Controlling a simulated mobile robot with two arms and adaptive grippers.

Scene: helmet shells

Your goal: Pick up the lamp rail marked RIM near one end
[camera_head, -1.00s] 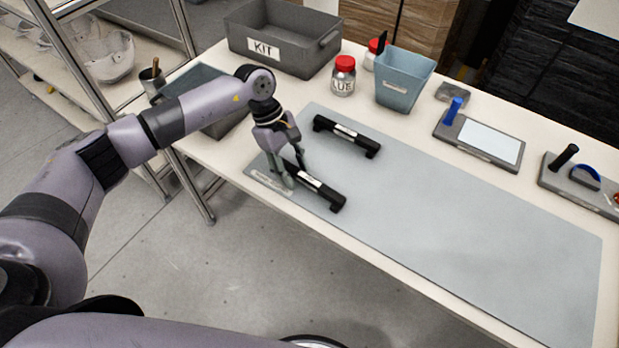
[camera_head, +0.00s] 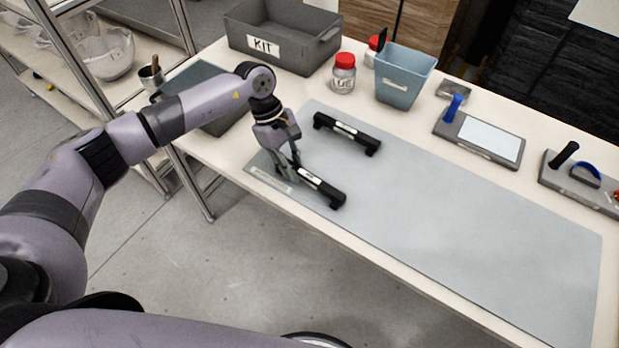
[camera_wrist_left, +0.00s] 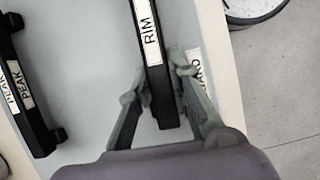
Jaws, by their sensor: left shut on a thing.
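The black lamp rail marked RIM (camera_head: 322,187) lies on the grey mat near the table's front edge. In the left wrist view the RIM rail (camera_wrist_left: 152,55) runs up from between my fingers, its white label readable. My left gripper (camera_head: 286,168) is shut on the rail near one end, and the wrist view shows its fingers (camera_wrist_left: 157,90) on both sides of the rail. A second black rail (camera_head: 347,134) lies behind it on the mat; in the wrist view it is marked PEAK (camera_wrist_left: 20,85). My right gripper is not in view.
The grey mat (camera_head: 450,240) is clear to the right. A grey KIT bin (camera_head: 300,58), red-capped jars (camera_head: 344,76) and a blue bin (camera_head: 404,85) stand along the back. A tablet-like board (camera_head: 480,140) lies at the back right.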

